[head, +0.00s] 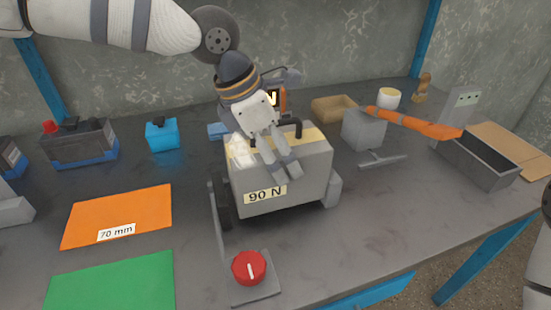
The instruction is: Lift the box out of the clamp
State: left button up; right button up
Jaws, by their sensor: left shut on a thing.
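A grey box (306,189) with a "90 N" label and a yellowish strip on top stands in the middle of the bench. The clamp (216,205) shows as a thin plate and dark round part at the box's left; a grey block (333,190) is at its right. My left gripper (278,170) comes down from above over the box's top and front edge. It is shut on the box, though its exact contact is partly hidden. A dark handle shows on top of the box. A red knob (249,267) on a grey plate is in front. My right gripper is not in view.
An orange mat (120,212) marked "70 mm" and a green mat (115,282) lie at left. Batteries (79,144) stand at back left, with a blue box (162,136). At right are a vise (365,130), an orange-handled tool (415,124) and a grey tray (480,163).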

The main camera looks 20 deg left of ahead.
pick_arm(q)
jog(key=shift+r, duration=3.75)
jog(key=shift+w+r, duration=0.1)
